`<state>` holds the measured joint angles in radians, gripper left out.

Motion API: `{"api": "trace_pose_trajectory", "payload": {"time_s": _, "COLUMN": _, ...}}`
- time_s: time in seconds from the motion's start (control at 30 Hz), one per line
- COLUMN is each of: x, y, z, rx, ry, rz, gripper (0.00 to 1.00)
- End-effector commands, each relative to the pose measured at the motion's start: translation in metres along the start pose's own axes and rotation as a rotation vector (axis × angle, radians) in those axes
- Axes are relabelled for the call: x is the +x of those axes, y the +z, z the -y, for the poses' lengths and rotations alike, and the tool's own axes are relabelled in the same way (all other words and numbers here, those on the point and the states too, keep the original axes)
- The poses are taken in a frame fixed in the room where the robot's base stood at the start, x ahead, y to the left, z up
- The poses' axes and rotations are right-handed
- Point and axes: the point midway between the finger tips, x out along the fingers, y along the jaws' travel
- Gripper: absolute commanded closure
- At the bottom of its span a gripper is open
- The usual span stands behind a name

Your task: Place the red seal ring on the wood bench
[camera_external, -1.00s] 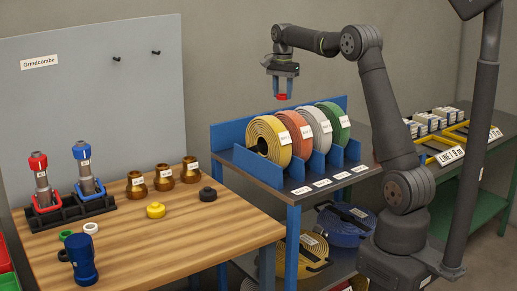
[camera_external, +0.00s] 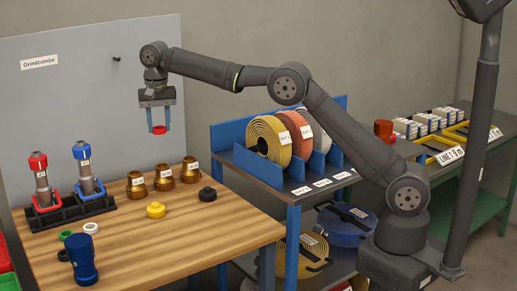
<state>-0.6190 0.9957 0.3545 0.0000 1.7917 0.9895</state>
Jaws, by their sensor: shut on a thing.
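The red seal ring (camera_external: 158,130) is held between the two blue fingertips of my gripper (camera_external: 158,127). My gripper points down and is shut on the ring, in the air above the back of the wood bench. The wood bench (camera_external: 190,247) fills the lower left, with a bare area at its front and right.
Three brass fittings (camera_external: 163,180) stand at the bench's back edge, below my gripper. A yellow part (camera_external: 155,210), a black knob (camera_external: 207,194), a blue nozzle (camera_external: 83,259) and a black tray (camera_external: 72,211) with red and blue nozzles are also on the bench. A hose rack (camera_external: 262,171) stands right.

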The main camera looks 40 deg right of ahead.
Motion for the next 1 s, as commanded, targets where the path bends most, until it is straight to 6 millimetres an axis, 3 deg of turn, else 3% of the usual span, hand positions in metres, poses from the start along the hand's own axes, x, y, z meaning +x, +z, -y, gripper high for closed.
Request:
{"api": "trace_pose_trajectory", "payload": {"time_s": 0.1, "x": 0.002, "y": 0.026, "z": 0.021, "rx": -0.050, "ry": 0.001, "rz": 0.000, "gripper": 0.84}}
{"api": "trace_pose_trajectory", "payload": {"time_s": 0.3, "x": 0.004, "y": 0.060, "z": 0.046, "rx": -0.112, "ry": 0.000, "rz": 0.000, "gripper": 0.84}}
{"api": "trace_pose_trajectory", "payload": {"time_s": 0.53, "x": 0.030, "y": 0.059, "z": 0.045, "rx": -0.111, "ry": 0.002, "rz": 0.001, "gripper": 0.84}}
{"api": "trace_pose_trajectory", "payload": {"time_s": 0.83, "x": 0.088, "y": 0.059, "z": 0.045, "rx": -0.110, "ry": 0.003, "rz": 0.002, "gripper": 0.84}}
{"api": "trace_pose_trajectory", "payload": {"time_s": 1.0, "x": 0.108, "y": 0.066, "z": 0.054, "rx": -0.113, "ry": 0.002, "rz": 0.001, "gripper": 0.84}}
